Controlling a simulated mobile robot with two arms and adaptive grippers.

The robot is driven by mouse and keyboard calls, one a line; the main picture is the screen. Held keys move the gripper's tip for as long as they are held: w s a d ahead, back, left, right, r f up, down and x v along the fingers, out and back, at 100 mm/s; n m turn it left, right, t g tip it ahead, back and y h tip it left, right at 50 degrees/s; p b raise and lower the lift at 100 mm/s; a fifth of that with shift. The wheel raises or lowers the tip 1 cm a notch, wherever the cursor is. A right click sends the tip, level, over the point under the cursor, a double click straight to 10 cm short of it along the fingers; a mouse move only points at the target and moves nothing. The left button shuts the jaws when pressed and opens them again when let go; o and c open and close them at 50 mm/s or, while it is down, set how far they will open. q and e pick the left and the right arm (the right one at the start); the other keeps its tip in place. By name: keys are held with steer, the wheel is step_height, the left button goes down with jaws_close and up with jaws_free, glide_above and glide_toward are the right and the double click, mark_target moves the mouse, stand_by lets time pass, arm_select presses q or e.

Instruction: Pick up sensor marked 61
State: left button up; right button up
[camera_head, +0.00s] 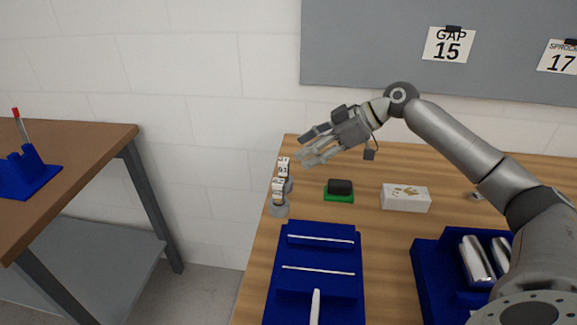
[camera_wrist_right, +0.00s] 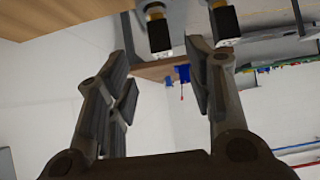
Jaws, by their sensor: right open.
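Two small sensors with white marked faces stand at the left edge of the wooden table in the head view, a rear one (camera_head: 283,167) and a front one (camera_head: 278,185). Their numbers are too small to read. In the right wrist view two dark blocks with brass collars, apparently these sensors, show at the top, one left (camera_wrist_right: 159,33) and one right (camera_wrist_right: 225,22). My right gripper (camera_head: 303,147) is open and empty, above and slightly right of the sensors, fingers pointing left. Its two fingers (camera_wrist_right: 158,60) are spread apart in the wrist view. My left gripper is not in view.
A black block on a green base (camera_head: 339,190) and a white box (camera_head: 406,197) stand right of the sensors. A blue rack (camera_head: 318,262) lies in front, a blue bin (camera_head: 428,262) at right. A second table (camera_head: 85,150) stands left, across a gap.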

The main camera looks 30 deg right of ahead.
mark_target(288, 160)
steer(key=shift+x, duration=1.2)
steer(key=shift+w+a+f+p, duration=0.25)
steer(key=shift+a+p, duration=0.15)
steer(key=shift+a, duration=0.05)
steer(key=p+x, duration=0.1)
steer(key=x, duration=0.2)
steer(key=shift+w+a+f, duration=0.1)
steer(key=shift+a+f, duration=0.1)
steer(key=shift+w+a+f, duration=0.2)
steer(key=shift+a+f, duration=0.05)
steer(key=shift+f, duration=0.1)
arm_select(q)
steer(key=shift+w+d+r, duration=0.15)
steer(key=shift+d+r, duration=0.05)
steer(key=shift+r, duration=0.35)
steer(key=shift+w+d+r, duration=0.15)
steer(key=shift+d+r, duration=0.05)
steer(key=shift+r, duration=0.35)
arm_select(e)
steer(key=shift+d, duration=0.1)
steer(key=c, duration=1)
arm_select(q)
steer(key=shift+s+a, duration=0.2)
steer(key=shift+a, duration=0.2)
arm_select(e)
jaws_close()
steer(key=shift+r, duration=0.15)
